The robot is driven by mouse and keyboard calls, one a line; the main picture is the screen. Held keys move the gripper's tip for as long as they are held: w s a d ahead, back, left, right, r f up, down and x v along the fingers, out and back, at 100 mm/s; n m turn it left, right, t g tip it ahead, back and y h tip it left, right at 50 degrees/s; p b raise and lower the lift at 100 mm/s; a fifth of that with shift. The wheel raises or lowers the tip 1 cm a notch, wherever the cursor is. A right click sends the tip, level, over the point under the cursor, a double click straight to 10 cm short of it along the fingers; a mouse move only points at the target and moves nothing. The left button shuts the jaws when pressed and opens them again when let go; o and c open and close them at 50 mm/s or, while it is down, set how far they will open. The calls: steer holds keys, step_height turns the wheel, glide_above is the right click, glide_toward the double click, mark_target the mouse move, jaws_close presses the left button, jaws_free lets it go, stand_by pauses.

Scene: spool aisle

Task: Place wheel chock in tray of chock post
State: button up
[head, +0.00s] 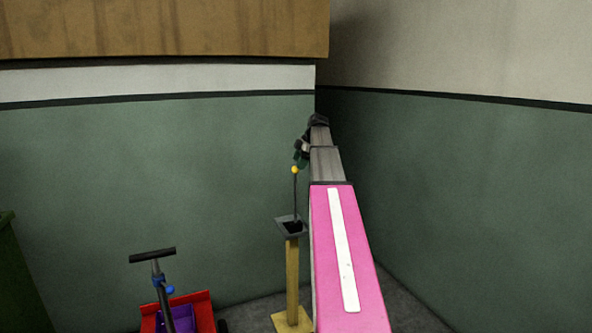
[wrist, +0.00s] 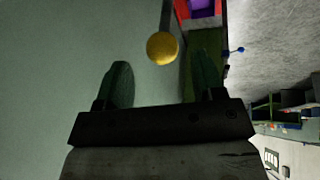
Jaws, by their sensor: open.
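The chock post (head: 293,275) is a yellow post on a square foot, with a shallow grey tray (head: 282,221) on top. A dark piece (head: 292,227) sits in the tray; it may be the wheel chock, but it is too small to tell. A thin upright rod with a yellow ball (head: 295,170) rises from it. My gripper (head: 300,155) is just above the ball, partly hidden by dimness. In the wrist view my gripper (wrist: 161,58) is open and empty, and the yellow ball (wrist: 162,47) lies beyond and between the green fingertips, apparently untouched.
A red cart (head: 190,303) with a purple bin (head: 176,319) and a black T-handle (head: 152,256) stands left of the post. A dark green container (head: 18,270) is at the left edge. Green walls meet in a corner behind.

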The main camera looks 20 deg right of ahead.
steer(key=v, duration=0.7)
steer(key=shift+r, duration=0.2)
